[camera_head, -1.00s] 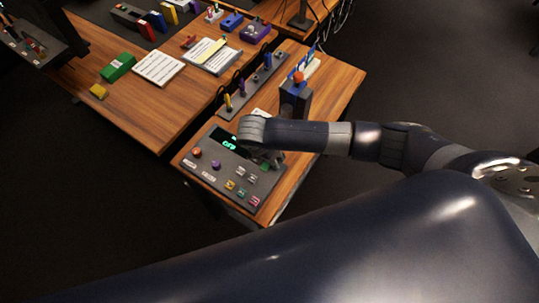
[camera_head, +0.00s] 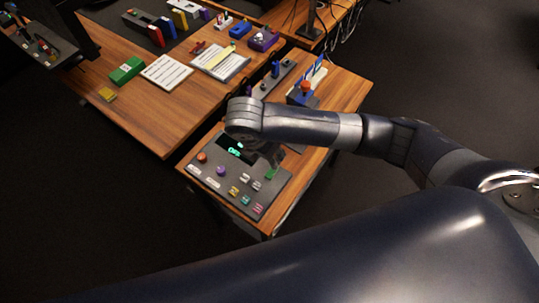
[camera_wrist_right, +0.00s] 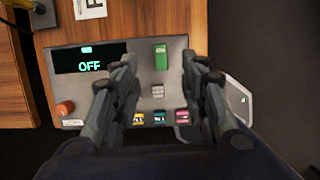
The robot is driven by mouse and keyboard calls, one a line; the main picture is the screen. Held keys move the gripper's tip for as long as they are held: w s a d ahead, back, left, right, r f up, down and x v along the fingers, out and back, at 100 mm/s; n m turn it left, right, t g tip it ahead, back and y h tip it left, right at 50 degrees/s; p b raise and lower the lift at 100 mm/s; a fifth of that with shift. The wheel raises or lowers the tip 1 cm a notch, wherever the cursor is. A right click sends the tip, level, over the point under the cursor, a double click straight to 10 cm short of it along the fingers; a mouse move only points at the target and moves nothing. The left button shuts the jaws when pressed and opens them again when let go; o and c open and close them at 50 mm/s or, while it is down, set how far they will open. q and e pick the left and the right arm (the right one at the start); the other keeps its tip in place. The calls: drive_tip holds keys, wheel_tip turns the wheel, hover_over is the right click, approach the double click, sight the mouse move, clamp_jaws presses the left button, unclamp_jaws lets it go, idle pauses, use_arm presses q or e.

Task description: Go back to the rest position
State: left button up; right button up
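The grey control panel (camera_head: 215,185) lies on the wooden desk, and its dark display reads OFF in the right wrist view (camera_wrist_right: 89,66). The panel carries an orange knob (camera_head: 202,157), a purple knob (camera_head: 221,170), a green switch (camera_head: 271,173) and several small coloured buttons. My right gripper (camera_head: 268,152) hangs over the panel's far right part, partly hidden by my wrist. In the right wrist view its two fingers (camera_wrist_right: 163,72) are wide apart with nothing between the tips, above the panel. The left gripper is not in view.
Behind my right arm stands a box with an orange-topped stick (camera_head: 305,88). Dark floor lies free around the desks.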

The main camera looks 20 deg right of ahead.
idle(0.5)
drive_tip(key=s+a+m+y, duration=0.5)
drive_tip(key=s+a+m, duration=0.2)
drive_tip(key=s+m, duration=0.15)
drive_tip(key=s+d+f+m+t+h, duration=0.1)
drive_tip(key=s+d+m, duration=0.4)
drive_tip(key=d+m, duration=0.3)
drive_tip(key=s+d+f+m+h, duration=0.1)
drive_tip(key=s+d+m, duration=0.3)
drive_tip(key=d+m, duration=0.4)
wheel_tip(320, 180, down, 29)
drive_tip(key=s+n+b, duration=0.1)
drive_tip(key=s+b, duration=0.1)
drive_tip(key=s+d+f+g+b, duration=0.1)
drive_tip(key=s+d+f+g, duration=0.1)
drive_tip(key=s+f, duration=1.4)
drive_tip(key=shift+d+f, duration=0.45)
drive_tip(key=shift+d, duration=0.1)
